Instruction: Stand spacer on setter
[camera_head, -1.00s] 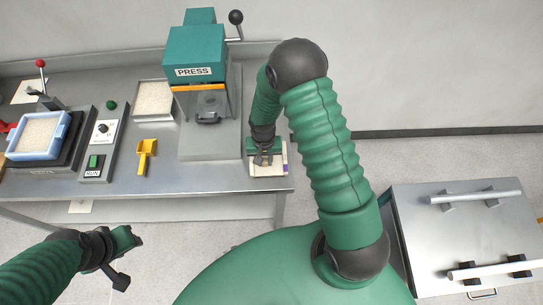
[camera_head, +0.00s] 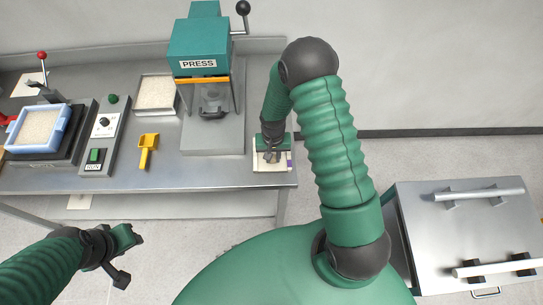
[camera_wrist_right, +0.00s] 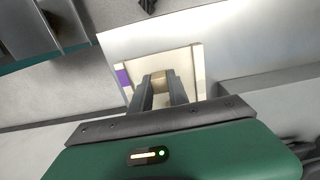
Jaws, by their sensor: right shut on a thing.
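The setter is a cream square plate (camera_head: 270,167) with a purple mark on its edge, at the right end of the steel bench. It also shows in the right wrist view (camera_wrist_right: 181,62). My right gripper (camera_head: 272,156) is over the setter, pointing down. In the right wrist view its two fingers (camera_wrist_right: 159,78) are shut on a small tan piece, which I take as the spacer (camera_wrist_right: 159,75). The fingers hide most of the spacer; I cannot tell whether it touches the plate. My left gripper (camera_head: 135,238) is in front of the bench, away from everything; its jaw opening is unclear.
The teal press (camera_head: 200,50) stands left of the setter. Further left are a powder tray (camera_head: 155,110), a yellow scoop (camera_head: 148,150), a switch box (camera_head: 100,150) and a blue-framed tray (camera_head: 62,135). A steel unit with white rods (camera_head: 460,225) stands at the right.

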